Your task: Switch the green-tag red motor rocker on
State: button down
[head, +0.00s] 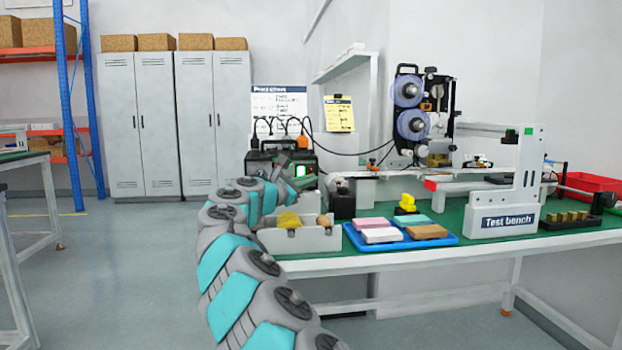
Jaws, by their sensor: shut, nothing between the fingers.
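My arm reaches up from the bottom of the head view, and my gripper (291,163) is at its far end, small and partly hidden by my own wrist. The gripper is shut and empty, in front of a black box (262,160) at the back left of the bench. A small lit green and white patch (300,171) shows on the box, just right of the gripper. I cannot make out a red rocker or its green tag there. I cannot tell whether the gripper touches the box.
A light bin (327,243) with a yellow item stands by my wrist. A blue tray (353,238) with several coloured blocks is to the right. A reel machine (410,124) and a white Test bench frame (500,218) stand farther right. Floor is open at left.

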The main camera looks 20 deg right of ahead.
jog(key=shift+w+r+p, duration=0.1)
jog(key=shift+w+p, duration=0.15)
jog(key=shift+p, duration=0.3)
jog(key=shift+w+d+f+p, duration=0.25)
jog(key=shift+w+p, duration=0.2)
jog(key=shift+p, duration=0.2)
dwell(0.6)
jog(key=shift+s+a, duration=0.1)
jog(key=shift+s+a+r, duration=0.15)
jog(key=shift+s, duration=0.45)
jog(key=shift+s+a+r, duration=0.1)
jog(key=shift+s+a, duration=0.15)
jog(key=shift+s, duration=0.55)
jog(key=shift+s+a+r, duration=0.15)
jog(key=shift+s+a, duration=0.05)
jog(key=shift+s, duration=0.6)
jog(key=shift+s+a+r, duration=0.1)
jog(key=shift+s+a, duration=0.15)
jog(key=shift+s, duration=0.55)
